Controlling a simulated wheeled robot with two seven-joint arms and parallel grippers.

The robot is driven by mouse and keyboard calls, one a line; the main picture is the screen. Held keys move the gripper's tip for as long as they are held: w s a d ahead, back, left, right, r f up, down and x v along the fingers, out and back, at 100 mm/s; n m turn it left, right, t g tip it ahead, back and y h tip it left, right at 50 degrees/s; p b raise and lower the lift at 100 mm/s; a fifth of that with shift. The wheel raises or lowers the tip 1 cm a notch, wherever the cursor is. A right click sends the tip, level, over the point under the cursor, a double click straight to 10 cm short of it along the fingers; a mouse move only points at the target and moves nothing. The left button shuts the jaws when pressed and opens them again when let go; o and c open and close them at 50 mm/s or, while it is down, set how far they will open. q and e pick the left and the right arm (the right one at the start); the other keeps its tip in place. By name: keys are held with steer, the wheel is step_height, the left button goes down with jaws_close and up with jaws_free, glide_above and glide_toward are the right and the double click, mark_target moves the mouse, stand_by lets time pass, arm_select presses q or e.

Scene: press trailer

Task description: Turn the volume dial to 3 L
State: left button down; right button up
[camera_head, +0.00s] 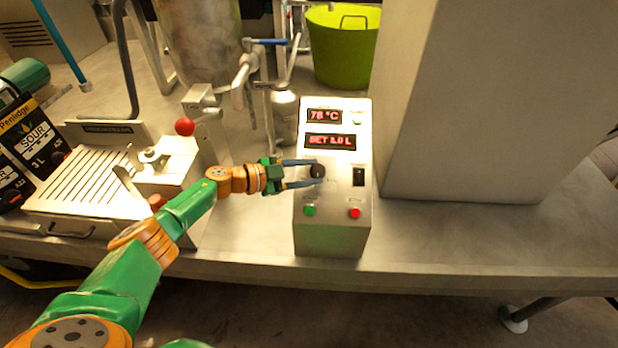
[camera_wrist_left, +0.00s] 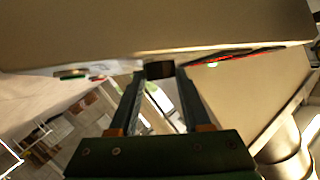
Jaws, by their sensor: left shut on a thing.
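The volume dial (camera_head: 317,171) is a small dark knob on the front of the metal control box (camera_head: 335,238). My left gripper (camera_head: 315,176) reaches it from the left and is shut on the dial, one finger on each side. In the left wrist view the dial (camera_wrist_left: 160,70) shows dark between the two fingertips (camera_wrist_left: 158,76). The lower display (camera_head: 330,142) reads SET and a litre value; its first digit is hard to tell. The upper display (camera_head: 324,116) reads 78 °C. My right gripper is not in view.
A tall metal block (camera_head: 460,110) stands right of the box.

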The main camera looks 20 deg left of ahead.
arm_select(q)
steer(key=shift+w+m+g+b, duration=0.1)
steer(key=shift+m+g+b, duration=0.2)
steer(key=shift+m+b, duration=0.1)
steer(key=shift+r, duration=0.1)
steer(key=shift+c, duration=1.8)
jaws_free()
steer(key=v, duration=0.7)
